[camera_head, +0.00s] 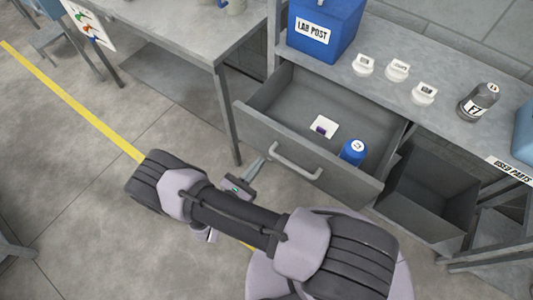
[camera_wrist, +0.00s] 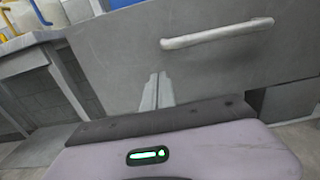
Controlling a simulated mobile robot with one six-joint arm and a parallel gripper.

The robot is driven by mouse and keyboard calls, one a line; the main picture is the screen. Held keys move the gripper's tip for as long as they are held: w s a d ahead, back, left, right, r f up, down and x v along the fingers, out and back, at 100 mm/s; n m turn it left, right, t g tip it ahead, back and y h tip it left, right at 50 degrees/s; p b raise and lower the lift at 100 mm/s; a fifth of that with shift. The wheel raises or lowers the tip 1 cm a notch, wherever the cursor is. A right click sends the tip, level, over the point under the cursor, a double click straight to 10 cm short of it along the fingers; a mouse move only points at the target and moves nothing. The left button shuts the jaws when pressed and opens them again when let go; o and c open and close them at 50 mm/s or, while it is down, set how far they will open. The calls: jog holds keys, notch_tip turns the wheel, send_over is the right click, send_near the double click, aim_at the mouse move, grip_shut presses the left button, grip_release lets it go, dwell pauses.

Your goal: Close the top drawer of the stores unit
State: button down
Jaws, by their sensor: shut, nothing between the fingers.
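The top drawer (camera_head: 257,125) of the stores unit stands pulled out, with a blue canister (camera_head: 353,151) and a white item with a dark patch (camera_head: 323,127) inside. Its pale bar handle (camera_head: 297,161) is on the grey front. In the wrist view the drawer front (camera_wrist: 120,60) fills much of the picture, with the handle (camera_wrist: 217,34) at upper right. My gripper (camera_head: 258,165) is shut and empty, close to the drawer front, left of the handle. It also shows in the wrist view (camera_wrist: 157,80), below and left of the handle. I cannot tell whether it touches the front.
The unit's top holds a blue LAB POST box (camera_head: 325,30), several white labelled items (camera_head: 397,70) and a dark bottle (camera_head: 478,102). A grey open bin (camera_head: 427,195) is right of the drawer. A table (camera_head: 185,30) stands left. Floor with a yellow line (camera_head: 75,105) is clear at left.

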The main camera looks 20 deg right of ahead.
jog(key=b+x, duration=0.1)
jog(key=x, duration=0.4)
jog(key=shift+w+d, duration=0.1)
jog(key=shift+d, duration=0.1)
